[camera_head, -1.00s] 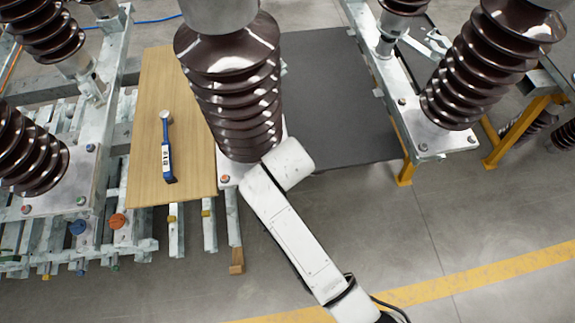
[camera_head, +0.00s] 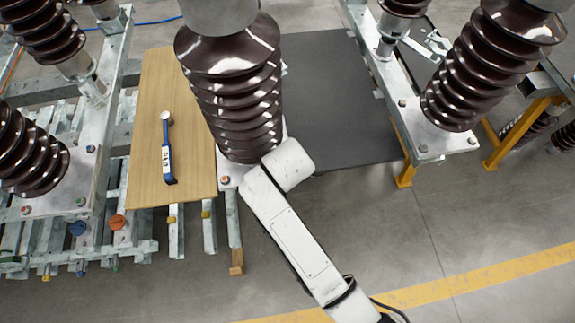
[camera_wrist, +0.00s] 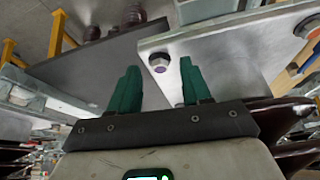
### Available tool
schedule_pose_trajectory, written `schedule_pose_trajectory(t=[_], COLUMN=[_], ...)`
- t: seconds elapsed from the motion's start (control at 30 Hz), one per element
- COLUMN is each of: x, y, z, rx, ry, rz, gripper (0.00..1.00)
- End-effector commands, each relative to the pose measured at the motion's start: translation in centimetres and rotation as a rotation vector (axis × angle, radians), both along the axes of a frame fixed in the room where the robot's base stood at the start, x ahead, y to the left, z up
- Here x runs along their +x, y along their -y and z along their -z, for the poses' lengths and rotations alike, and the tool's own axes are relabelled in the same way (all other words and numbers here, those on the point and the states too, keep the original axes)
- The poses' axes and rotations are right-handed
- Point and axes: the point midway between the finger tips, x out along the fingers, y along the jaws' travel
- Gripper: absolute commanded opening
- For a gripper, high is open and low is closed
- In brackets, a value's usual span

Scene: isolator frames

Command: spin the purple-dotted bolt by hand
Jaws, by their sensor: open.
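My gripper (camera_wrist: 158,85) has two green fingers that are apart and empty. In the wrist picture the bolt head appears between the fingertips, slightly beyond them and nearer the right finger; I cannot tell whether they touch it. In the head view my white arm reaches behind the middle brown insulator (camera_head: 235,90), and the gripper and this bolt are hidden there.
A wooden board (camera_head: 195,165) carries a blue-handled tool (camera_head: 167,150) at the left. A dark grey panel (camera_head: 340,100) lies right of the middle insulator. More ribbed insulators (camera_head: 490,65) stand on both sides. Open floor (camera_head: 480,235) lies at the lower right.

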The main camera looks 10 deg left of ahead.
Motion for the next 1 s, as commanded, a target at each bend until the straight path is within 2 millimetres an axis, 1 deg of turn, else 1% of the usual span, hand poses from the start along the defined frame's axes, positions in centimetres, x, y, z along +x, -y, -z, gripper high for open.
schedule_pose_trajectory(t=[0.17, 0.4, 0.6, 0.77, 1.0], x=[-0.8, -2.4, -3.5, -3.9, -3.9], y=[0.0, 0.3, 0.5, 0.6, 0.6], z=[-1.8, -6.1, -8.7, -9.6, -9.7], rx=[0.003, 0.004, 0.001, 0.0, 0.0], ry=[0.003, 0.003, 0.003, 0.002, 0.001], rz=[-0.001, 0.0, 0.0, 0.0, 0.0], gripper=[0.48, 0.48, 0.48, 0.48, 0.48])
